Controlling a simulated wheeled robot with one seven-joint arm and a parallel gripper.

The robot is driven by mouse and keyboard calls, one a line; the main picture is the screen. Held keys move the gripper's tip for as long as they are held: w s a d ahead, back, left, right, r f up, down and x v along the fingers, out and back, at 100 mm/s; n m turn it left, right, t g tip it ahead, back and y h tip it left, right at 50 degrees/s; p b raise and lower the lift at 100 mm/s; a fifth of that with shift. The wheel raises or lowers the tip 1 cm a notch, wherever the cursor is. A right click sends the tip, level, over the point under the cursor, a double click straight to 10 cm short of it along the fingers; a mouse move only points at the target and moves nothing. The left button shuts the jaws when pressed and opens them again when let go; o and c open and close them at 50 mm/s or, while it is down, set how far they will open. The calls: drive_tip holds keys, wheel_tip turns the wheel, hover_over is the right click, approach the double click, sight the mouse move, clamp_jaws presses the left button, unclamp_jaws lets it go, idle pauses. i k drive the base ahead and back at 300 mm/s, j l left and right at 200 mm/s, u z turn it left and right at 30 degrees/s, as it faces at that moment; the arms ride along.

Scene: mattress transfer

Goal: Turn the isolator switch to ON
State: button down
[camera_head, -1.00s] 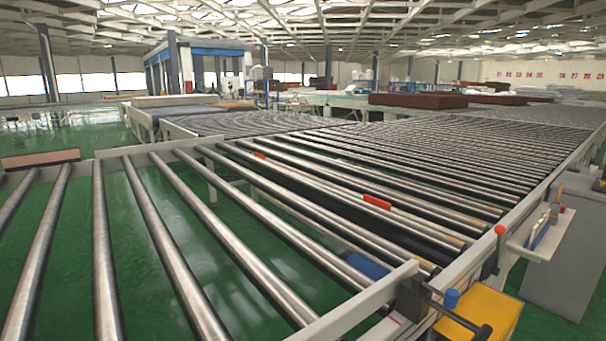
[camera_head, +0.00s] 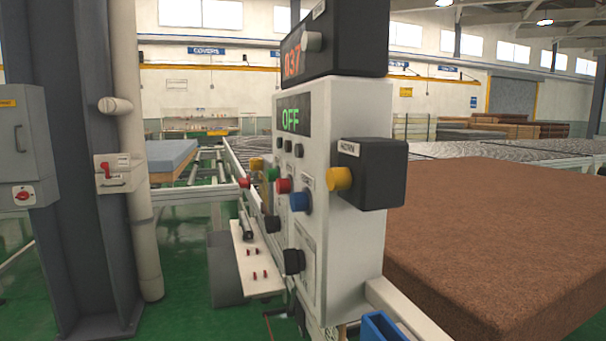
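A white control panel (camera_head: 345,235) stands in the middle of the view, with a green OFF on its dark display. It carries red, blue, yellow and green buttons and black knobs (camera_head: 293,262). At the far left, a grey cabinet (camera_head: 20,130) has a red rotary switch (camera_head: 22,196) on a small plate. A small box (camera_head: 120,173) with a red handle (camera_head: 106,170) is beside the pipe. I cannot tell from the labels which of these is the isolator switch. My gripper is not in view.
A black box (camera_head: 335,40) with a red number display tops the panel. A brown mattress block (camera_head: 500,235) lies at the right. A blue-grey mattress (camera_head: 170,157) lies behind. A dark steel column (camera_head: 70,150) stands at left. Green floor (camera_head: 185,270) lies open between column and panel.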

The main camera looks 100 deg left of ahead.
sight(244, 183)
drive_tip(key=u, duration=2.8)
